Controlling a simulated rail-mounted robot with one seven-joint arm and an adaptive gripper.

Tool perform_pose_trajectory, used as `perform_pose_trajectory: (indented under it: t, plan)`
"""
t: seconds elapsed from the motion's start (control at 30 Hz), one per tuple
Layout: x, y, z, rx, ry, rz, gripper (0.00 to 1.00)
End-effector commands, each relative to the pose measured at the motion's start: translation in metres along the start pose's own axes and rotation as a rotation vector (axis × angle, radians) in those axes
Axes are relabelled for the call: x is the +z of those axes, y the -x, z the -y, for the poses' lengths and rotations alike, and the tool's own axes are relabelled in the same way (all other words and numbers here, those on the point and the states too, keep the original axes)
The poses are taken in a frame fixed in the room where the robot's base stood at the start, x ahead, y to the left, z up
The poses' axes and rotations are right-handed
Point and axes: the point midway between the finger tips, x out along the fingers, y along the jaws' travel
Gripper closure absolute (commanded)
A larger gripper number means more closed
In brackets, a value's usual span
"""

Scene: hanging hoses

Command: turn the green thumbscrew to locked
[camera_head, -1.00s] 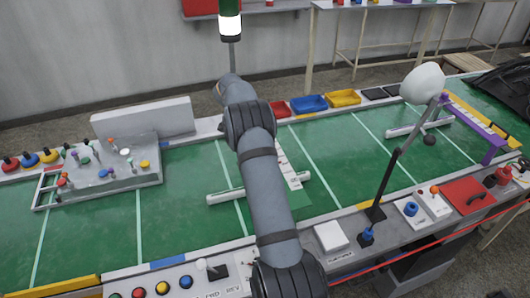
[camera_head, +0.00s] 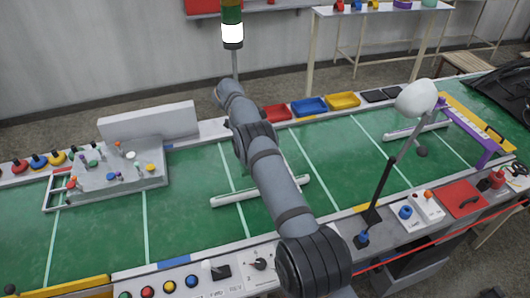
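A light grey fixture block (camera_head: 135,180) sits on the green belt at the left and carries several small coloured knobs and pegs. A small green knob (camera_head: 93,163) shows near its left side and looks like the green thumbscrew, but it is too small for me to read its turn or any lock mark. My arm (camera_head: 265,160) reaches from the bottom right up to the middle of the picture. My gripper is not visible, so its opening and anything in it cannot be seen.
A pale upright panel (camera_head: 150,123) stands behind the block. Red, blue (camera_head: 309,106) and yellow bins line the far edge. A lamp on a thin stand (camera_head: 383,185) rises at the right. Push buttons (camera_head: 169,287) line the near edge. The belt between block and arm is mostly clear.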

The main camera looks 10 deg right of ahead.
Motion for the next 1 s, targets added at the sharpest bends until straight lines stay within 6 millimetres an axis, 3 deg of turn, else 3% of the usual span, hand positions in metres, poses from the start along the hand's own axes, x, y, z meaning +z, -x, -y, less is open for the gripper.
perform_pose_trajectory:
  t: [0.53, 0.57, 0.83, 1.0]
  plan:
    - [-0.0036, -0.0021, -0.0002, 0.006, -0.012, -0.004, 0.99]
    - [-0.0037, -0.0021, -0.0002, 0.006, -0.012, -0.004, 0.72]
    - [-0.0024, -0.0015, -0.0001, 0.005, -0.01, -0.002, 0.56]
    - [-0.0014, -0.0009, 0.0, 0.004, -0.009, -0.002, 0.56]
